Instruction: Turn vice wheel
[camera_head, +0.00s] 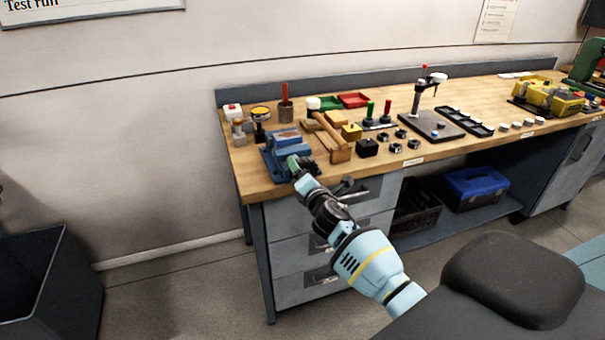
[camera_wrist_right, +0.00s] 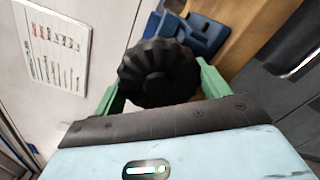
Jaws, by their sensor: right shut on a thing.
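A blue vice (camera_head: 287,148) is mounted at the front left corner of the workbench. In the right wrist view the black ribbed vice wheel (camera_wrist_right: 158,73) faces the camera, with part of the blue vice (camera_wrist_right: 208,32) behind it. My right gripper (camera_head: 297,163) reaches to the front of the vice. Its green fingers (camera_wrist_right: 158,88) are on either side of the wheel, shut on it. In the head view the wheel is mostly hidden by the gripper. My left gripper is not in view.
The wooden bench top (camera_head: 372,167) carries a wooden mallet (camera_head: 333,135) right of the vice and several small black parts. Red (camera_head: 354,100) and green trays stand behind. Drawers (camera_head: 300,262) are below the vice. A dark bin (camera_head: 45,280) stands on the floor at left.

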